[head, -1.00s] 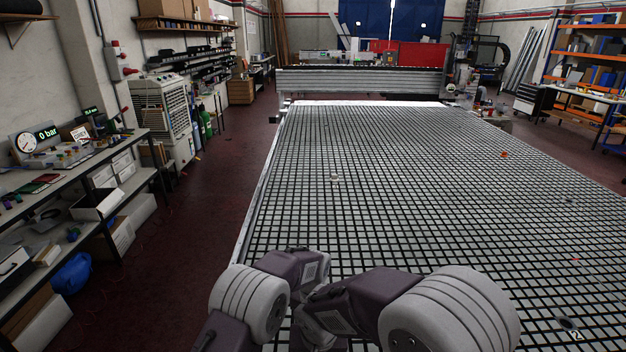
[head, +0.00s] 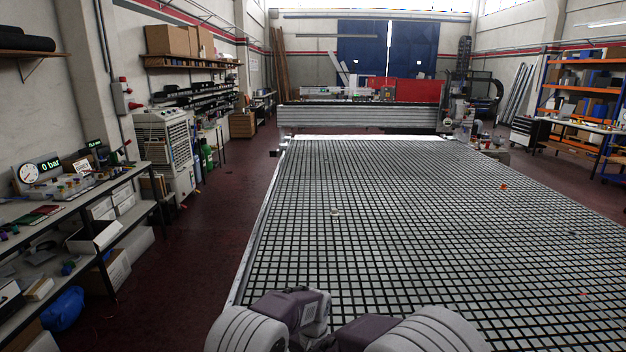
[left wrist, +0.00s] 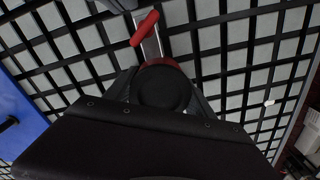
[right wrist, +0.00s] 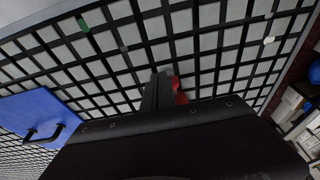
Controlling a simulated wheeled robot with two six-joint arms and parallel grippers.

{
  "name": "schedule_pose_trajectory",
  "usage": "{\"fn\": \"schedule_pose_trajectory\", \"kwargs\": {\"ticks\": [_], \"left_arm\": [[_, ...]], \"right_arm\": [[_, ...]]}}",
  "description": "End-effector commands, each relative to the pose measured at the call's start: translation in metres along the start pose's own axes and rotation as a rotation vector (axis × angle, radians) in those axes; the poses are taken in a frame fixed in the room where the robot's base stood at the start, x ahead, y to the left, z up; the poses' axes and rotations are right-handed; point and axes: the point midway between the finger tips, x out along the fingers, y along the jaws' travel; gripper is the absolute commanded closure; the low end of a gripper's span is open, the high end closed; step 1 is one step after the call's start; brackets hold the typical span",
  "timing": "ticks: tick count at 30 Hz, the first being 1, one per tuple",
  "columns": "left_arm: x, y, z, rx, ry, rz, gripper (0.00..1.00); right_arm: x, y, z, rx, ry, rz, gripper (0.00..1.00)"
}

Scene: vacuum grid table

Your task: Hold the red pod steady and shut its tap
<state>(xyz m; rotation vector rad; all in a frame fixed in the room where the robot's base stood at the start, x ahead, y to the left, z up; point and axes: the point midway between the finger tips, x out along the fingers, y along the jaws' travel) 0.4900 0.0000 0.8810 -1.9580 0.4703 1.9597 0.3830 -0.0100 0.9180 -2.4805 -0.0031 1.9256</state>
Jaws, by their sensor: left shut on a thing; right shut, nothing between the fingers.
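In the left wrist view the red pod (left wrist: 166,62) shows as a red rim just beyond my left gripper (left wrist: 165,85), which is shut on it. Most of the pod is hidden by the dark gripper. A red tap lever (left wrist: 145,28) stands slantwise at a metal stem beyond the pod. Whether the tap is open or shut I cannot tell. In the right wrist view my right gripper (right wrist: 158,90) is shut and empty. A red part (right wrist: 178,88) shows right beside its fingers; contact is unclear. The head view shows neither gripper, only my arm links.
The black-and-grey grid table (head: 400,230) is mostly clear. A small orange piece (head: 503,186) and a small pale ring (head: 335,211) lie on it. A blue panel with a black handle (right wrist: 40,115) is at the left. A shelf bench with a gauge (head: 29,173) reading 0 bar stands left.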

Motion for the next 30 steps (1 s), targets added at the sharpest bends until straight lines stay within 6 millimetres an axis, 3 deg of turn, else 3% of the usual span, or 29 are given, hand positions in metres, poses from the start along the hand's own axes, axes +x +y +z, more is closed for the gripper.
{"fn": "schedule_pose_trajectory", "kwargs": {"ticks": [19, 30], "left_arm": [[-0.001, 0.001, 0.000, -0.001, 0.000, 0.001, 0.94], [-0.001, 0.003, -0.001, -0.005, 0.004, 0.004, 0.94]], "right_arm": [[0.001, -0.004, -0.004, -0.001, 0.003, -0.003, 1.00], [0.000, -0.017, -0.004, -0.011, 0.007, -0.009, 1.00]]}}
